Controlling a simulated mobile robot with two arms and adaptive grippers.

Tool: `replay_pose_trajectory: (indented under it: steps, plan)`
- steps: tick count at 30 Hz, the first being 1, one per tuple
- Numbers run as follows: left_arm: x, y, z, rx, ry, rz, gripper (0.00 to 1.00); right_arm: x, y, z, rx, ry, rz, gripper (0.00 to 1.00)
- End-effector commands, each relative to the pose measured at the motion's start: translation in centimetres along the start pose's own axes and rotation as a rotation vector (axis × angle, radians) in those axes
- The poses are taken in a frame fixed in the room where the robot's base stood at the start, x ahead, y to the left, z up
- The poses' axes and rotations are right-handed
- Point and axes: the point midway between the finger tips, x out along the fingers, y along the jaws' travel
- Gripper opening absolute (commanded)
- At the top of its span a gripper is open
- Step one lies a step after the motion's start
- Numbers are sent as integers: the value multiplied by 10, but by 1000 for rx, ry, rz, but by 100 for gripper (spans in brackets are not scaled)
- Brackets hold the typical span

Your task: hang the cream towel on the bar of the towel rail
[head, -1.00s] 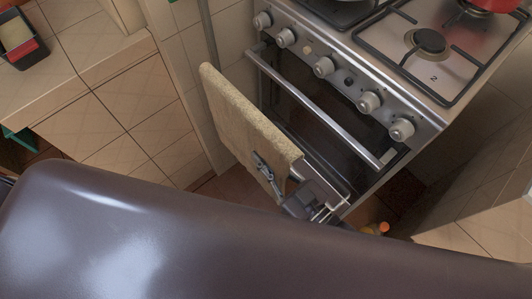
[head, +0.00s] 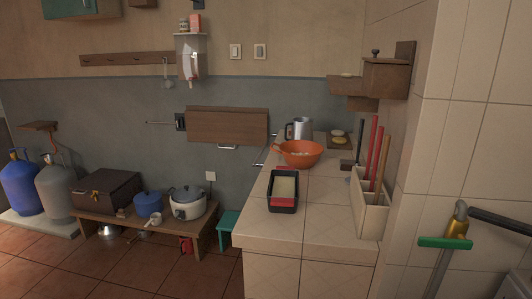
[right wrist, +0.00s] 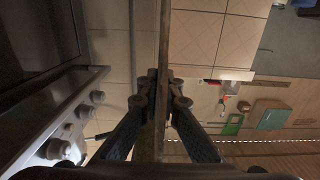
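No towel shows on this bar. Neither gripper nor the towel is in the head view. My left gripper is in no current view.
The stove front with knobs (right wrist: 97,97) is close on the left in the right wrist view. In the head view, a tiled counter (head: 257,222) holds an orange bowl (head: 299,154) and a black tray. A low bench with pots (head: 187,203) stands below the bar. Tiled floor lies in front.

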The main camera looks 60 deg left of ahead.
Motion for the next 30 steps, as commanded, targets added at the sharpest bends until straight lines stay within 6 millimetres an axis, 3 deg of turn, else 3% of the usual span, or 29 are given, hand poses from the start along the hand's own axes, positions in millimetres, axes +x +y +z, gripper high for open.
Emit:
replay_pose_trajectory:
  steps: [14,25,30]
  plan:
    - [1,-1,-1,-1,2,-1,40,0,1,0,-1,1,0,0]
    - [10,-7,-1,1,5,-8,40,0,32,1,-4,2,-1,0]
    - [9,-8,-1,1,5,-9,40,0,35,0,1,1,-1,0]
